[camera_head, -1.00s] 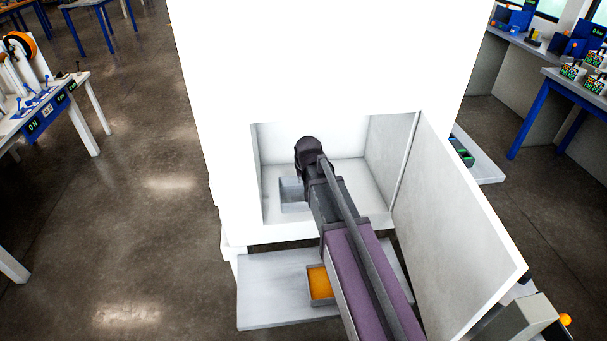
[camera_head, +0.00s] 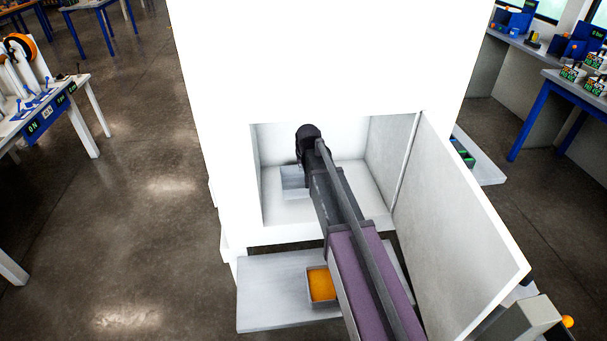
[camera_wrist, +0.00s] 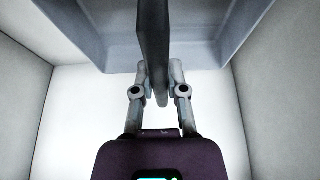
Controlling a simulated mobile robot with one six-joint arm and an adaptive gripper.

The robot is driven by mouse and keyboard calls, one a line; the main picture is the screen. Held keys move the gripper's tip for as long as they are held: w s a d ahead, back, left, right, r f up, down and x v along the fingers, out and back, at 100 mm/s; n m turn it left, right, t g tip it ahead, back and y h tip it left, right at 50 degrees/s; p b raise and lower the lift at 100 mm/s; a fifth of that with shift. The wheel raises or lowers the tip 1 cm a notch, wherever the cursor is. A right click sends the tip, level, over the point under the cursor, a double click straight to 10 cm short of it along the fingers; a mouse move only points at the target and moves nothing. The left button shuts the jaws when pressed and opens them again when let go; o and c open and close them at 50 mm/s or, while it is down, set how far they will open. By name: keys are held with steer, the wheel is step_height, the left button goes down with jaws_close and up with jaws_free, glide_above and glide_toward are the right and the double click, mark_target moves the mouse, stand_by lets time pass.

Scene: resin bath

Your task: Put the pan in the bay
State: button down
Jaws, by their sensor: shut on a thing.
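A blue-grey pan (camera_head: 293,178) is inside the white open-fronted bay (camera_head: 286,212), toward its back left. The wrist view shows the pan (camera_wrist: 92,38) across the top. My gripper (camera_wrist: 159,72) is shut on the pan, with a dark bar running between its fingers. The bar hides part of the hold. In the head view my arm reaches into the bay and hides the fingers and the pan's right part. I cannot tell whether the pan touches the bay floor.
The bay's door (camera_head: 462,225) stands open on the right, close to my arm. A grey shelf (camera_head: 272,300) below the bay bears a small tray with orange contents (camera_head: 321,284). Bay floor is clear in front of the pan. Workbenches stand far left and right.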

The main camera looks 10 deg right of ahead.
steer(key=shift+w+f, duration=0.2)
steer(key=shift+w, duration=0.3)
steer(key=shift+s+f+b, duration=0.15)
steer(key=shift+f+b, duration=1.5)
steer(key=shift+b, duration=0.1)
steer(key=shift+f, duration=0.1)
steer(key=c, duration=0.7)
jaws_free()
steer(key=shift+p+v, duration=3.5)
steer(key=shift+v, duration=0.45)
steer(key=s+d+g, duration=0.1)
steer(key=s, duration=0.8)
steer(key=s+d+f+g, duration=0.1)
steer(key=s+d+g, duration=0.1)
steer(key=s, duration=0.6)
steer(key=s+d+g, duration=0.1)
steer(key=s, duration=0.8)
steer(key=shift+s+d+f+g, duration=0.25)
steer(key=shift+s+g, duration=0.05)
steer(key=shift+s, duration=0.05)
